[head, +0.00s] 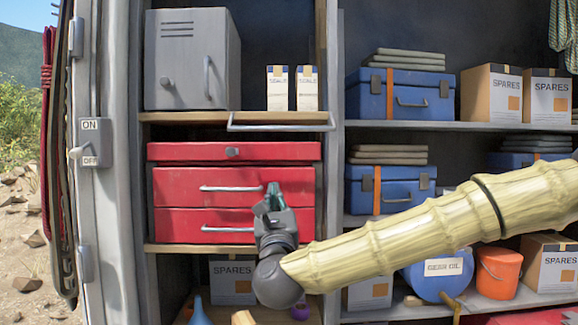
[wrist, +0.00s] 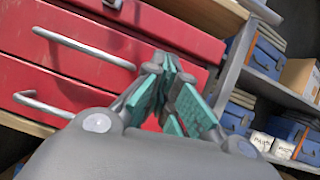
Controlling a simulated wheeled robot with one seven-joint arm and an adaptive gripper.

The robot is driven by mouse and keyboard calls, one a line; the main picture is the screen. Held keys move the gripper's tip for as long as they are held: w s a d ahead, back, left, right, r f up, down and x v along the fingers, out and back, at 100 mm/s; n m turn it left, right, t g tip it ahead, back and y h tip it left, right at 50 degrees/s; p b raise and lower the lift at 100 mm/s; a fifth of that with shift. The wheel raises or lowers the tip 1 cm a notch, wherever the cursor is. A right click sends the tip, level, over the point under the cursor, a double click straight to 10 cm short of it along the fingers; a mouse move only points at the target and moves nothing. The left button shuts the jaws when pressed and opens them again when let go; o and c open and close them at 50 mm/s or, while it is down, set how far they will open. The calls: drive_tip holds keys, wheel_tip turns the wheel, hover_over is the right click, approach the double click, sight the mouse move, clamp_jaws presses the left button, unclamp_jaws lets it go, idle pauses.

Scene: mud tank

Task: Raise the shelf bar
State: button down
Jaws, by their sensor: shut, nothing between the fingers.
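The shelf bar (head: 280,127) is a thin grey metal rail with short bent ends. It sits low along the right part of the front edge of the wooden shelf (head: 185,117), below two small white boxes (head: 277,90). My gripper (head: 273,190) is below the bar and apart from it, in front of the red drawer cabinet (head: 175,187). Its teal-padded fingers are shut and empty, and point up in the head view. The wrist view shows the fingers (wrist: 168,65) close up before the red drawers. I cannot make out the bar clearly there.
A grey metal case (head: 186,60) stands on the same shelf, left of the white boxes. Drawer handles (head: 230,188) stick out near my gripper. A grey upright (head: 331,180) and shelves with blue cases (head: 405,95) are to the right. An ON/OFF switch (head: 88,145) is far left.

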drive_tip(key=w+r+p, duration=0.1)
drive_tip(key=w+r, duration=0.1)
drive_tip(key=r, duration=0.1)
drive_tip(key=w+d+r+m+p, duration=0.1)
drive_tip(key=w+r+p, duration=0.1)
drive_tip(key=w+r, duration=0.1)
drive_tip(key=w+r+m+h+p, duration=0.1)
drive_tip(key=w+r+p, duration=0.1)
drive_tip(key=r, duration=0.2)
drive_tip(key=shift+w+d+t, duration=0.2)
drive_tip(key=shift+w+t, duration=0.15)
drive_tip(key=shift+t, duration=0.05)
drive_tip(key=shift+s+r+p, duration=0.5)
drive_tip(key=shift+s+p, duration=0.1)
drive_tip(key=shift+s, duration=0.15)
drive_tip(key=shift+s+r+p, duration=0.45)
drive_tip(key=shift+s+p, duration=0.15)
drive_tip(key=shift+s, duration=0.15)
